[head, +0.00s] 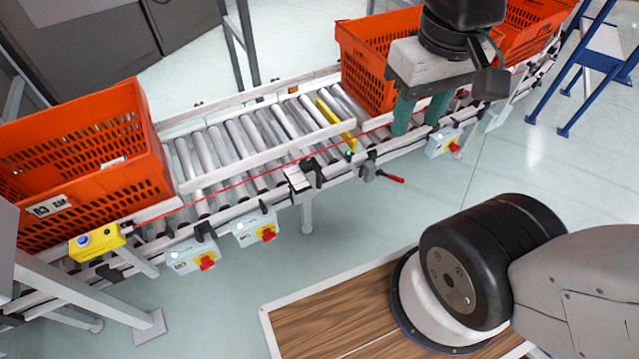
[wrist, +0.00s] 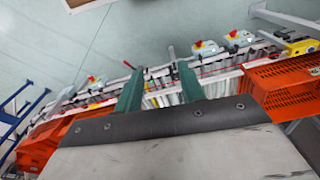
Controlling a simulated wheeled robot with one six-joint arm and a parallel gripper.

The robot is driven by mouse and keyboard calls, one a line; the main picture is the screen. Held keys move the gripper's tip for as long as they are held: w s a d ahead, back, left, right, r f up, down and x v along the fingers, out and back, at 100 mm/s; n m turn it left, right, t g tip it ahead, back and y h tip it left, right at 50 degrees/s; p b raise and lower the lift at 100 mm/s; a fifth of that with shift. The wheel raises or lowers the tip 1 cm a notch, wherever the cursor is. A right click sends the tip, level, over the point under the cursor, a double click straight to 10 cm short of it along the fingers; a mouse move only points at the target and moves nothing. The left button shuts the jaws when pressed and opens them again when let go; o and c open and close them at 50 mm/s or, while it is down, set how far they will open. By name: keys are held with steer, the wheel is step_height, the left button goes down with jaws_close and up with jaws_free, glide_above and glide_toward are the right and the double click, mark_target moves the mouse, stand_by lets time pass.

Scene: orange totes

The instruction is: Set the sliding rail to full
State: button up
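A white rail (head: 265,158) lies lengthwise over the conveyor's metal rollers, between two orange totes. It looks like the sliding rail. I cannot make out a scale or a full mark on it. A yellow bar (head: 336,123) crosses the rollers near its right end. A red-handled lever (head: 388,178) sticks out from the conveyor's front side. My gripper (head: 420,122) is open, its two green fingers apart, over the conveyor to the right of the rail's end. The wrist view shows the open fingers (wrist: 160,70) with nothing gripped between them; the rail is not clear there.
An orange tote (head: 75,160) stands at the left, and another orange tote (head: 372,50) stands behind my gripper. Grey control boxes (head: 255,229) with red switches and a yellow box (head: 97,242) line the front edge. A blue stand (head: 600,60) is at right. Floor in front is partly clear.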

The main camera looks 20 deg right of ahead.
steer(key=w+a+f+n+g, duration=0.1)
steer(key=w+f+g, duration=0.3)
steer(key=w+f, duration=1)
steer(key=n+t, duration=0.2)
steer(key=t, duration=0.1)
glide_above(319, 188)
steer(key=f, duration=2.7)
steer(key=shift+w+d+f, duration=0.2)
steer(key=shift+w+f, duration=0.05)
steer(key=shift+f, duration=0.05)
steer(key=shift+w+f, duration=0.2)
steer(key=shift+f, duration=0.05)
step_height(319, 188, down, 7)
steer(key=shift+s+f, duration=0.1)
steer(key=shift+f, duration=0.05)
jaws_close()
